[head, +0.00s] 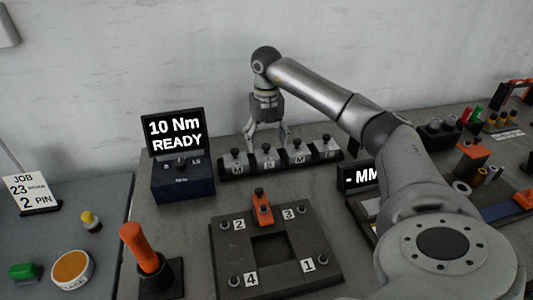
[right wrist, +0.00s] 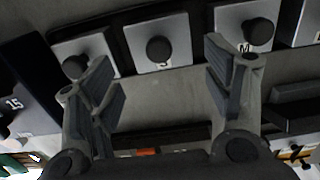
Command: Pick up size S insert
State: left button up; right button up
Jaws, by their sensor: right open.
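The inserts are light grey blocks with black knobs, standing in a row on a dark rack (head: 230,178) at the back of the table. The size S insert (head: 268,164) appears to be the second from the left. Its letter is partly covered by its knob in the right wrist view (right wrist: 137,60). My right gripper (head: 268,142) is open, pointing down over this insert. In the right wrist view the two fingers (right wrist: 162,72) are spread to either side of it, with nothing held. I cannot tell the exact height gap. My left gripper is out of view.
A torque display (head: 177,138) reading "10 Nm READY" stands left of the rack. A numbered fixture plate (head: 225,255) with an orange clamp (head: 262,208) lies in front.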

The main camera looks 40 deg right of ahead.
aim_at(266, 146)
jog(key=f, duration=0.4)
jog(key=shift+w+d+f+p, duration=0.2)
jog(key=shift+w+d+p, duration=0.05)
jog(key=shift+p, duration=0.05)
jog(key=shift+f, duration=0.5)
jog(key=shift+w, duration=0.1)
jog(key=c, duration=1.3)
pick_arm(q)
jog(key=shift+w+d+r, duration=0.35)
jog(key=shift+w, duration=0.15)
pick_arm(e)
jog(key=shift+o, duration=0.2)
